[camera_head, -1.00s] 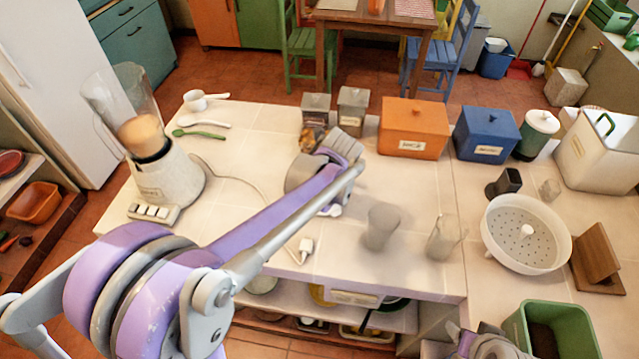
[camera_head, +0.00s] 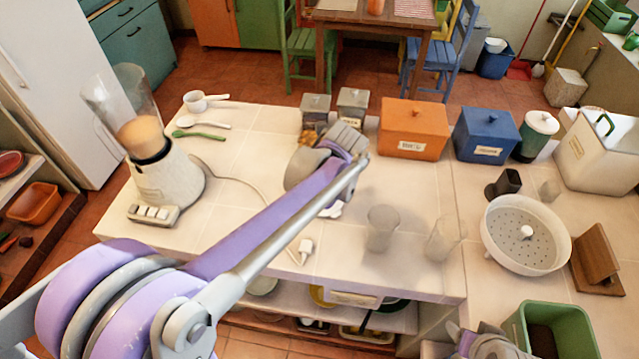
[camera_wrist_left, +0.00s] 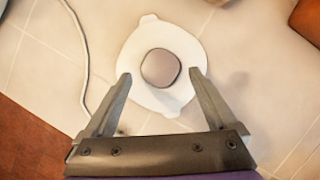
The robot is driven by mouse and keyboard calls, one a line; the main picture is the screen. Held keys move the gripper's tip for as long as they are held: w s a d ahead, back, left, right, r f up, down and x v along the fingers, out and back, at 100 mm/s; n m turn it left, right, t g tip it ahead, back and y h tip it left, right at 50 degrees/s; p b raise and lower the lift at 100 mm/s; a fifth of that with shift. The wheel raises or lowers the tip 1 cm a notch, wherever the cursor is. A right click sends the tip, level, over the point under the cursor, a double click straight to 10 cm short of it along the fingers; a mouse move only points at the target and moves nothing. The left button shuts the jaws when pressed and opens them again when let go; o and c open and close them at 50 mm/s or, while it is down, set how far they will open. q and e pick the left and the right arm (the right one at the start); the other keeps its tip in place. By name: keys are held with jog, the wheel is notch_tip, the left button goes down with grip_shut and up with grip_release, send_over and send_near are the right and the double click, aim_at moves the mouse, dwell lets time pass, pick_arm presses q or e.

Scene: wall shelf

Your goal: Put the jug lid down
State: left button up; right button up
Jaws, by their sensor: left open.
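The jug lid (camera_wrist_left: 142,45), a white disc with small tabs and a grey-brown knob, shows in the left wrist view over the pale tiled counter. My left gripper (camera_wrist_left: 160,76) is open, with one finger at each side of the lid; I cannot tell if they touch it. In the head view, a white edge (camera_head: 331,211) shows below my left forearm, which hides the rest of the lid and the fingers. A clear jug-like vessel (camera_head: 443,240) stands at the counter's front right. Only part of my right arm shows at the bottom right.
A clear glass (camera_head: 382,230) stands left of the vessel. A blender (camera_head: 168,185) with a trailing cord stands at left. Orange (camera_head: 413,135) and blue (camera_head: 485,140) boxes stand behind, a white colander (camera_head: 525,260) at right. The counter's front middle is mostly bare.

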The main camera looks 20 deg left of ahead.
pick_arm(q)
jog(key=v, duration=0.8)
jog(key=s+f+n+t+h, duration=0.1)
jog(key=s+f+n, duration=0.2)
jog(key=s+n, duration=0.3)
jog(key=s+d+f+n+t+h, duration=0.1)
jog(key=s+f+n, duration=0.2)
jog(key=s+n, duration=0.3)
jog(key=s+d+f+n+h, duration=0.1)
jog(key=s+f+n, duration=0.2)
jog(key=n, duration=1.1)
jog(key=shift+s+d+f+t+h, duration=0.1)
jog(key=shift+s+f+t+h, duration=0.1)
jog(key=shift+s, duration=0.65)
jog(key=shift+s+d+f+t+h, duration=0.1)
jog(key=shift+s+t, duration=0.1)
jog(key=shift+s, duration=0.7)
jog(key=shift+a, duration=0.1)
